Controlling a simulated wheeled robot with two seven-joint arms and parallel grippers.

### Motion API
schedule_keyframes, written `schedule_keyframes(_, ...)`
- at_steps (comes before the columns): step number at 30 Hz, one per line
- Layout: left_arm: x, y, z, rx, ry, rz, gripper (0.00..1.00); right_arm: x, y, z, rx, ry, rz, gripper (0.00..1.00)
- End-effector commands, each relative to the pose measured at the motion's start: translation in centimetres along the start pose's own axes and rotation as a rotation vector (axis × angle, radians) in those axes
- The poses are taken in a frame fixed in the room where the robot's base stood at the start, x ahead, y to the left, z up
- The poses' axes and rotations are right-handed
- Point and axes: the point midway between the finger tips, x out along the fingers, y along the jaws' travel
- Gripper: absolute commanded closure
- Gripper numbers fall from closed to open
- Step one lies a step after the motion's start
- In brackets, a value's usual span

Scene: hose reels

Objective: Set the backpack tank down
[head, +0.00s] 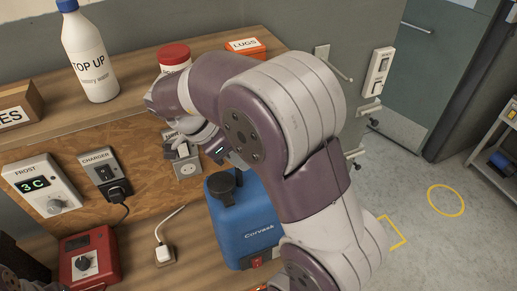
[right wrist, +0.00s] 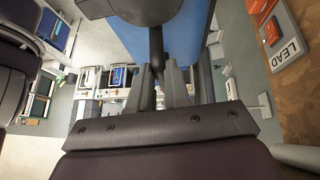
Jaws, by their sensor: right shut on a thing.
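The blue backpack tank (head: 243,222), marked Corvask, has a black cap on top and stands upright at the front of the wooden bench. Its base is partly hidden by my right arm, and I cannot tell whether it touches the bench. In the right wrist view the blue tank (right wrist: 186,32) fills the top middle. My right gripper (right wrist: 161,82) is shut on a black part of the tank, seemingly its handle. In the head view my arm hides this grip. Dark parts at the lower left corner look like my left gripper (head: 18,283); its fingers are unclear.
The back panel carries a frost display (head: 42,185) and a charger (head: 105,172). The shelf above holds a white bottle (head: 88,55). Open floor lies right.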

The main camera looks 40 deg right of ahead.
Motion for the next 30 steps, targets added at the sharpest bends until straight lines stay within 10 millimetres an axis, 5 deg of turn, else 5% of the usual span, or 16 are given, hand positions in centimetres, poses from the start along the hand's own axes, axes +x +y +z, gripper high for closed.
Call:
schedule_keyframes(8,-1.7,0.0,-0.2,0.000,0.000,0.000,0.57,0.1,-3.2,3.2,-0.001,0.002,-0.001,1.00)
schedule_keyframes(18,-3.3,0.0,-0.4,0.000,0.000,0.000,0.57,3.3,-3.8,5.4,0.000,0.002,0.001,1.00)
schedule_keyframes(25,-3.1,0.0,-0.4,0.000,0.000,0.000,0.57,3.7,-3.8,5.7,0.000,0.000,0.000,1.00)
schedule_keyframes(26,-3.1,0.0,-0.4,0.000,0.000,0.000,0.57,3.9,-3.8,5.8,-0.001,-0.001,0.002,0.77)
schedule_keyframes(27,-3.1,0.0,-0.4,0.000,0.000,0.000,0.57,3.9,-3.8,5.8,-0.001,-0.001,0.002,0.64)
schedule_keyframes(30,-3.1,0.0,-0.4,0.000,0.000,0.000,0.57,3.8,-3.8,5.8,0.000,-0.001,0.001,0.57)
